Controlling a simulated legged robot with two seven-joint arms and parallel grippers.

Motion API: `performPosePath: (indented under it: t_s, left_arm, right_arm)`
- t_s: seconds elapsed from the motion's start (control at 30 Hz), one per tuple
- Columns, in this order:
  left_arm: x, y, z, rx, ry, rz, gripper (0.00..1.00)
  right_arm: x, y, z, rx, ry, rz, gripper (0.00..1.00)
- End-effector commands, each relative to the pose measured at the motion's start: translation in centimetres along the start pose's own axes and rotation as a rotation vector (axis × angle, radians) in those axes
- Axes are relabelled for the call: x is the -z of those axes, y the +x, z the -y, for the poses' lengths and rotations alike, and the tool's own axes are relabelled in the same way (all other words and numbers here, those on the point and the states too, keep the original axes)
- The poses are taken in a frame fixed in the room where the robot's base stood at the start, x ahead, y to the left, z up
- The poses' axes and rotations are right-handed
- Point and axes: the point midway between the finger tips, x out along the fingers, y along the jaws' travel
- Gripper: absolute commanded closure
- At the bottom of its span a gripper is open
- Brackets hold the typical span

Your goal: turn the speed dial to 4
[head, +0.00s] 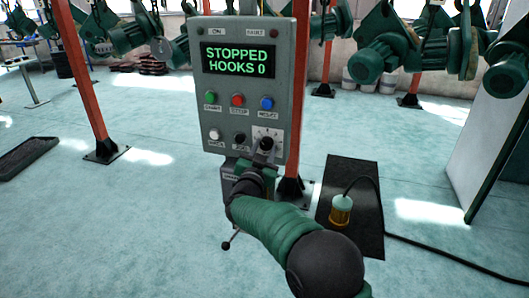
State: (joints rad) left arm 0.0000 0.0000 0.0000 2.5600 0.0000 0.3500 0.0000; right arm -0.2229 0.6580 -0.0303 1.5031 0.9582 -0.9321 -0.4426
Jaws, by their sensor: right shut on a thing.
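The speed dial (266,144) is a dark knob at the lower right of the grey control panel (213,165), in front of a pale scale plate (274,131). The scale's figures are too small to read, so I cannot tell where the dial points. My right gripper (264,156) reaches up from below and is shut on the dial, hiding its lower part. The panel's screen (238,61) reads "STOPPED HOOKS 0" in green. My left gripper is not in view.
Green, red and blue buttons (238,100) sit above the dial, with a white button (214,134) and a black one (239,139) to its left. A black mat (364,178) with a corded lamp-like object (341,210) lies at right. Orange posts (82,70) stand around.

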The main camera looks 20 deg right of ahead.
Motion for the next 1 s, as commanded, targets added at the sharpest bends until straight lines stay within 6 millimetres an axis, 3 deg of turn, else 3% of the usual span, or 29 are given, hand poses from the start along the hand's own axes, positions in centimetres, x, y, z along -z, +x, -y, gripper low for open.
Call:
performPosePath:
  t_s: [0.37, 0.4, 0.57, 0.87, 1.0]
  left_arm:
    - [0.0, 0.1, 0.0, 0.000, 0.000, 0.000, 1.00]
    - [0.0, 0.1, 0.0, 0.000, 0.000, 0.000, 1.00]
    - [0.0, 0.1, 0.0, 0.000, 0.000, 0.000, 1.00]
    - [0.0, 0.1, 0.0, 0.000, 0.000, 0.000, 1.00]
    - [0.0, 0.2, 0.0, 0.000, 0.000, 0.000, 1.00]
  right_arm:
    - [-0.1, -0.1, 0.1, 0.001, 0.006, 0.003, 1.00]
    - [-0.1, -0.1, 0.1, 0.001, 0.006, 0.003, 0.62]
    - [-0.1, 0.0, 0.0, 0.000, 0.006, 0.002, 0.42]
    - [0.0, -0.2, 0.0, 0.000, 0.006, 0.000, 0.42]
    - [-0.1, -1.9, 0.1, 0.001, 0.005, 0.002, 0.42]
